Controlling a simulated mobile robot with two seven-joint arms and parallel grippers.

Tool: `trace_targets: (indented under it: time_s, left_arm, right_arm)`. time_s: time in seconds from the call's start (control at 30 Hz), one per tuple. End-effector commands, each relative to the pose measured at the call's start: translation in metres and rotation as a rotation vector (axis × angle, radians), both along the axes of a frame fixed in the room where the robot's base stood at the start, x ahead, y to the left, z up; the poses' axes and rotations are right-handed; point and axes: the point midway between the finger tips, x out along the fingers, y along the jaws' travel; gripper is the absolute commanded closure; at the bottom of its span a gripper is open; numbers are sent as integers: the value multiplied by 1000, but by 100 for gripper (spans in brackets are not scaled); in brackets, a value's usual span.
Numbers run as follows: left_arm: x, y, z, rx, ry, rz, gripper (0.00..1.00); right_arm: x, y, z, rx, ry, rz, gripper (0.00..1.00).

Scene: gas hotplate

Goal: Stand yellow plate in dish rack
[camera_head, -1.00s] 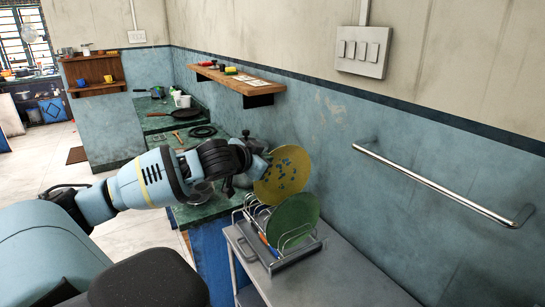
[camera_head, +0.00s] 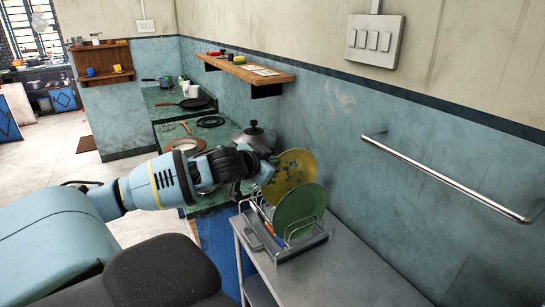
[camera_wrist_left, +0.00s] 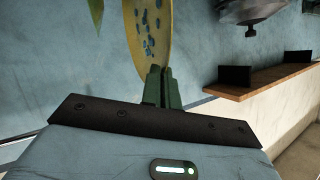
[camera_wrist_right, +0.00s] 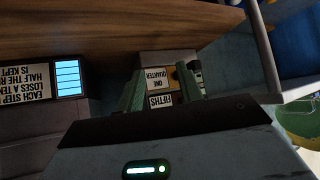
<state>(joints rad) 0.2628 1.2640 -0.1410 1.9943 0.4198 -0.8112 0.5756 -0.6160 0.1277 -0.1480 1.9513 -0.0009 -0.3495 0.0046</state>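The yellow plate (camera_head: 288,172), with blue patches, stands roughly upright at the far end of the dish rack (camera_head: 300,246). Its lower edge is partly hidden, so I cannot tell whether it rests in a slot. My left gripper (camera_head: 266,172) is at the plate's left rim. In the left wrist view, the left fingers (camera_wrist_left: 161,86) are close together on the edge of the yellow plate (camera_wrist_left: 150,35). A green plate (camera_head: 300,206) stands in the rack in front of the yellow one. My right gripper (camera_wrist_right: 160,92) shows only in its wrist view, fingers apart.
The rack stands on a grey metal table (camera_head: 335,280) against the blue wall. A lidded pot (camera_head: 254,137) and pans (camera_head: 194,103) are on the green counter behind. A wooden shelf (camera_head: 245,70) and a metal rail (camera_head: 440,178) are on the wall. Printed cards (camera_wrist_right: 158,80) lie beyond my right fingers.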

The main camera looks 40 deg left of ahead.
Motion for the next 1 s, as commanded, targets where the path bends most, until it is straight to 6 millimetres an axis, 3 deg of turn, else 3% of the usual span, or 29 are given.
trace_targets:
  time_s: [1.0]
  left_arm:
    - [0,0,-60,-1,-3,-2,100]
  right_arm:
    - [-2,1,-2,2,6,-1,64]
